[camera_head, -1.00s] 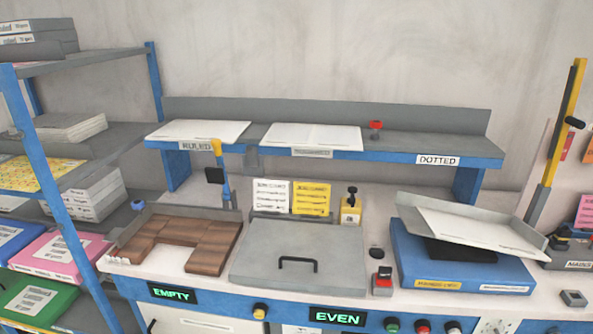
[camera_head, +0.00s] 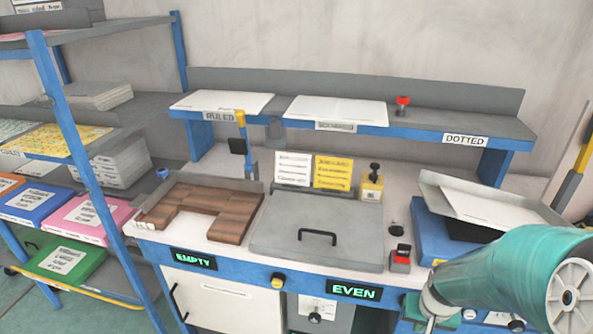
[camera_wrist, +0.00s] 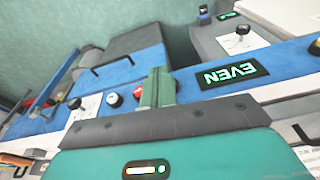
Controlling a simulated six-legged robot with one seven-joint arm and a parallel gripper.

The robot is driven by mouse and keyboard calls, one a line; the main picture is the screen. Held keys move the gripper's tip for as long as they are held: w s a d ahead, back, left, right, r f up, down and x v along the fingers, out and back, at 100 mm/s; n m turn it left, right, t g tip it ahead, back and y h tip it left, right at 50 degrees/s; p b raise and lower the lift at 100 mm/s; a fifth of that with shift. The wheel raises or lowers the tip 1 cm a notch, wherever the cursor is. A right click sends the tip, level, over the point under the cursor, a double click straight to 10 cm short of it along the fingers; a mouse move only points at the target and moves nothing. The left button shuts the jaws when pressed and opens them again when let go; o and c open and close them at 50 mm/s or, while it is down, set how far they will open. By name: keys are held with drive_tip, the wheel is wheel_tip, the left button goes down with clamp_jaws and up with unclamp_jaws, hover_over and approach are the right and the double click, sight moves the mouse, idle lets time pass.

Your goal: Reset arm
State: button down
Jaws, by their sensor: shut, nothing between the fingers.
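My arm shows at the lower right of the head view, a teal link in front of the bench's right front edge. In the wrist view my gripper (camera_wrist: 158,85) is at the middle, its fingers together and empty. Beyond it is the blue bench front, with the green EVEN display (camera_wrist: 235,74) to the right. In the head view the EVEN display (camera_head: 354,291) is left of my arm. The fingers do not show clearly in the head view.
A blue-framed shelf (camera_head: 75,150) stands at left. A raised shelf (camera_head: 425,128) holds paper stacks.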

drive_tip(key=s+a+r+n+t, duration=0.1)
drive_tip(key=s+a+r+n, duration=0.1)
drive_tip(key=a+r, duration=0.5)
drive_tip(key=s+a+r+n+t, duration=0.2)
drive_tip(key=s+a+r, duration=0.3)
drive_tip(key=r, duration=1)
drive_tip(key=a, duration=0.3)
drive_tip(key=shift+s+a+y, duration=0.15)
drive_tip(key=shift+y, duration=0.15)
